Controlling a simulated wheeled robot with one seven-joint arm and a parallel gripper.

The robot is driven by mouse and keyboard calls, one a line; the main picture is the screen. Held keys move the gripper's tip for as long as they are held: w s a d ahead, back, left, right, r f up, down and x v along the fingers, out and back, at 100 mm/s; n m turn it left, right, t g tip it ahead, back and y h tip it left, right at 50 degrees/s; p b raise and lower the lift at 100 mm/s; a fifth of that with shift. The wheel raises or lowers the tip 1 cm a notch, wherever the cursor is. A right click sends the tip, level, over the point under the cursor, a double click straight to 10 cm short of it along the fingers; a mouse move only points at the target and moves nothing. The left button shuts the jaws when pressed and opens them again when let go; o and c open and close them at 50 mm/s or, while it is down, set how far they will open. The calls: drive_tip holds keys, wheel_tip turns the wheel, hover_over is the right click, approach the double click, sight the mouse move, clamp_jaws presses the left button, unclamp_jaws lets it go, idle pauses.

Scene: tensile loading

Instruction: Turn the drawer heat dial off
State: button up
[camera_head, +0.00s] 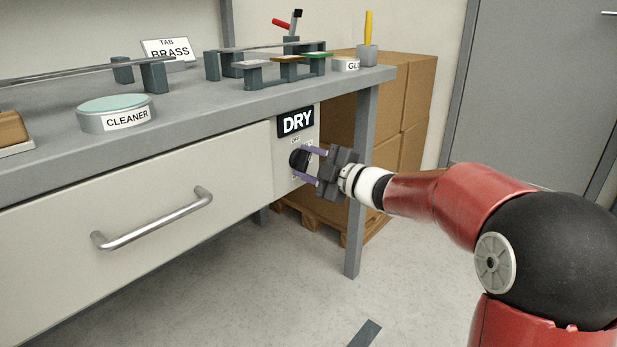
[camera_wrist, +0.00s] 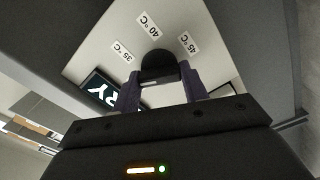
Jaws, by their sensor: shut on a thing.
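The black heat dial (camera_head: 299,159) sits on a pale panel under the bench top, right of the drawer (camera_head: 150,190) and below a black "DRY" sign (camera_head: 296,121). My gripper (camera_head: 310,165) reaches it from the right, with its two purple fingers around the dial. In the wrist view the dial (camera_wrist: 158,66) lies between the fingertips, and my gripper (camera_wrist: 160,88) is shut on it. Labels for 35 °C (camera_wrist: 122,50), 40 °C (camera_wrist: 149,24) and 45 °C (camera_wrist: 187,43) show around the dial.
The drawer handle (camera_head: 155,220) sticks out left of the dial. A bench leg (camera_head: 361,190) stands just right of and behind my gripper. Cardboard boxes (camera_head: 405,95) on a pallet are behind it. A cleaner dish (camera_head: 116,113) and several small stands are on the bench top.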

drive_tip(key=n+b, duration=0.2)
drive_tip(key=shift+f+n, duration=0.3)
drive_tip(key=shift+r+n+b, duration=0.15)
drive_tip(key=shift+n+b, duration=0.45)
drive_tip(key=shift+n, duration=0.7)
drive_tip(key=o, duration=1)
drive_tip(key=shift+d+r, duration=0.1)
drive_tip(key=v, duration=0.7)
drive_tip(key=shift+s+d, duration=0.25)
drive_tip(key=shift+s, duration=0.05)
